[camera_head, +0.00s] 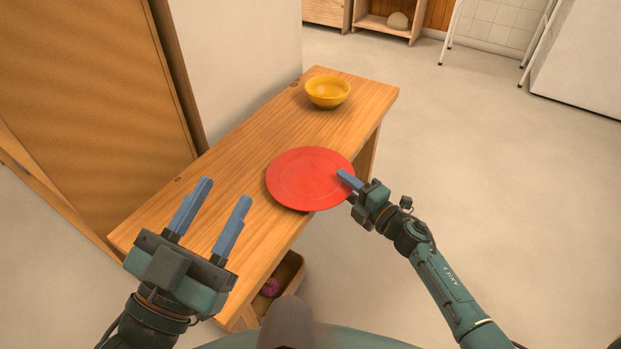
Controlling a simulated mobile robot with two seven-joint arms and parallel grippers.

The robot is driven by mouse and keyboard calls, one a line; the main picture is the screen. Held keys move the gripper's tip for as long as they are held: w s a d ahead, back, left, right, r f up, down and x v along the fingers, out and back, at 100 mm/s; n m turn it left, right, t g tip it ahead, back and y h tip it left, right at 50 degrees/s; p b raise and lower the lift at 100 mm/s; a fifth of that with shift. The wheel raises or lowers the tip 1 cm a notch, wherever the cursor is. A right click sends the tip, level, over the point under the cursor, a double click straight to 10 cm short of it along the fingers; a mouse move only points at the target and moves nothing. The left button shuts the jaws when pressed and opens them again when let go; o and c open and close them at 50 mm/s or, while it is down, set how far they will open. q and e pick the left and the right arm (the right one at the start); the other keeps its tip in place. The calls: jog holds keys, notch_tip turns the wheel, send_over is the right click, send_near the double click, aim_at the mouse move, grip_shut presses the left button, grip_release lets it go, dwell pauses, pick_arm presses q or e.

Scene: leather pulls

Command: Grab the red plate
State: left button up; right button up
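The red plate (308,178) is round and flat and sits at the right edge of the wooden bench top, with its right rim reaching past that edge. My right gripper (347,180) is at the plate's right rim. One blue finger shows over the rim; the other finger is hidden, so I cannot tell whether it is shut on the plate. My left gripper (216,212) is open and empty, its two blue fingers apart over the near part of the bench, left of the plate and clear of it.
A yellow bowl (328,92) stands at the far end of the wooden bench (235,150). A box (285,270) with a pinkish round thing in it is below the bench's near right side. A wooden panel and wall border the left. The floor at right is open.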

jog(key=shift+c, duration=0.5)
grip_shut()
jog(key=shift+r, duration=0.1)
